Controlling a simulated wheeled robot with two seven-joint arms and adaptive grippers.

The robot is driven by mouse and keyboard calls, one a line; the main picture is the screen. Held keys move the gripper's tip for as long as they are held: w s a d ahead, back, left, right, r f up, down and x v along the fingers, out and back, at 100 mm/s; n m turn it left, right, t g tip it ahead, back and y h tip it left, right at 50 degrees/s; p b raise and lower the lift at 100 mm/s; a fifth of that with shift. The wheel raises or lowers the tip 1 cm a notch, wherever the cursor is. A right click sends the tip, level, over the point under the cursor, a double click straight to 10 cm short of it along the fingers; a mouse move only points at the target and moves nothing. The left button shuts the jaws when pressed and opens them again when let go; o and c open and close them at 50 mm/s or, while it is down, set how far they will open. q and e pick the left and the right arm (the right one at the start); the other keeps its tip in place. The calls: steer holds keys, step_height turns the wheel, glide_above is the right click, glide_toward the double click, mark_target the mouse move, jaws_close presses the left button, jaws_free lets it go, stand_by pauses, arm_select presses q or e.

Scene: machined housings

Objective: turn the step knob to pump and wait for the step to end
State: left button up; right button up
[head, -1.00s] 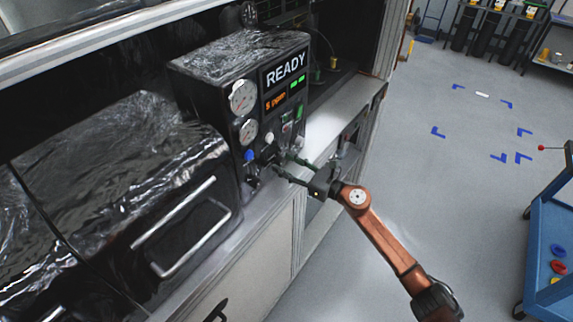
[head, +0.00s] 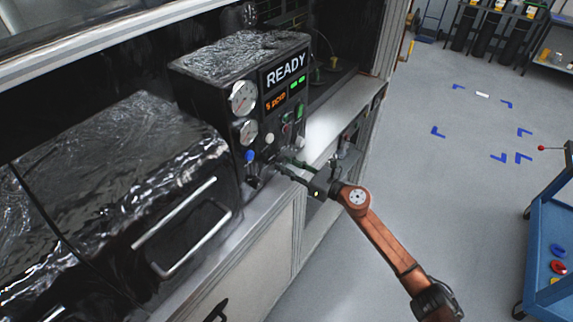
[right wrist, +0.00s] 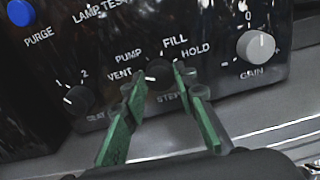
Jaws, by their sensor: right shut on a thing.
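The black step knob (right wrist: 158,73) is on the panel in the right wrist view, with VENT, PUMP, FILL and HOLD printed around it. A small white mark on the knob points to the left, near VENT and PUMP; I cannot tell exactly which. My right gripper (right wrist: 161,84) has its green fingers on either side of the knob, shut on it. In the head view my right gripper (head: 284,164) reaches the low front of the black control box (head: 210,92). Its display (head: 286,69) reads READY. My left gripper is not in view.
A grey GAIN knob (right wrist: 255,46), a smaller knob (right wrist: 77,99) and a blue PURGE button (right wrist: 20,12) sit near the step knob. A dark chamber with a bar handle (head: 183,228) stands left of the box. Open floor lies right; a blue cart (head: 545,235) stands at the edge.

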steer(key=m+p, duration=0.2)
steer(key=m, duration=0.2)
steer(key=shift+r, duration=0.1)
steer(key=shift+m+p, duration=1.1)
steer(key=shift+m, duration=1)
steer(key=o, duration=1.2)
steer(key=shift+c, duration=0.2)
